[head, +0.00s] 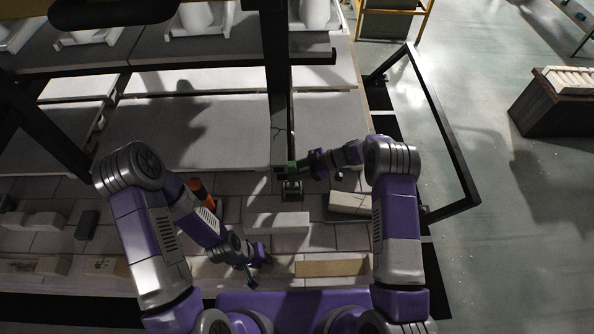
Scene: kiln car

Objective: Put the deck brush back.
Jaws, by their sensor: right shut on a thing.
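My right gripper (297,168) is near the foot of a dark upright post. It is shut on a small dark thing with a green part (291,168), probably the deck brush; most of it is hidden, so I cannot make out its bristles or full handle. A dark block-like piece (291,189) shows just below it; I cannot tell whether it belongs to the held thing. My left gripper (258,271) is low over the front of the brick deck (235,213). Its fingers look spread apart, with nothing seen between them.
The dark post (277,75) rises beside my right gripper, under a crossbar and shelves holding white ware (314,14). An orange-and-black cylinder (200,188) stands by my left arm. Loose pale bricks (275,222) lie on the deck. A black frame (442,125) edges the right; open floor lies beyond.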

